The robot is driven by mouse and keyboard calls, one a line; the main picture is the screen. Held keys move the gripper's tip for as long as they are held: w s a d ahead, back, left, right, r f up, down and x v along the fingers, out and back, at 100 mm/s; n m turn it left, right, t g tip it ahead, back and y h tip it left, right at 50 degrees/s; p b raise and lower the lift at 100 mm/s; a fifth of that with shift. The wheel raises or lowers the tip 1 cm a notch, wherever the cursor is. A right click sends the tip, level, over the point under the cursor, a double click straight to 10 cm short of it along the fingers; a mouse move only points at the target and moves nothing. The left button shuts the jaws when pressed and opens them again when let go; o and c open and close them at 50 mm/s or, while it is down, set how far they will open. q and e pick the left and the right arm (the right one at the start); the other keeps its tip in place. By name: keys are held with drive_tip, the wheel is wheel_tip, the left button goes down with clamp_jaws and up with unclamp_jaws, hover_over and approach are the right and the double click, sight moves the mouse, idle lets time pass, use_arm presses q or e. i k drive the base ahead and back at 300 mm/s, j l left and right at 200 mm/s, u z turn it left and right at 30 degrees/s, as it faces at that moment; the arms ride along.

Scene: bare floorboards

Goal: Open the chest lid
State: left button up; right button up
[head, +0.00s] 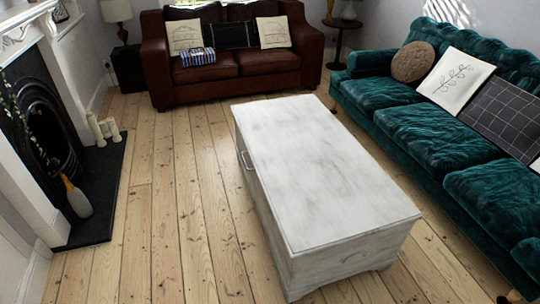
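A long whitewashed wooden chest (347,264) stands on the floorboards in the middle of the head view. Its flat lid (310,165) lies closed on top, with nothing on it. A metal handle (247,166) shows on the chest's left side. The near end faces me at the lower right. The chest's right side and far end are hidden. Neither of my grippers is in view.
A green velvet sofa (400,138) runs along the right, with a narrow floor gap beside the chest. A brown leather sofa (215,70) stands at the back. A fireplace (62,75) and dark hearth (97,195) are at left. Floorboards (185,215) left of the chest are clear.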

sight(322, 190)
drive_tip(key=i+l+z, duration=0.3)
drive_tip(key=i, duration=0.15)
drive_tip(key=i+z, duration=0.35)
drive_tip(key=i, duration=0.05)
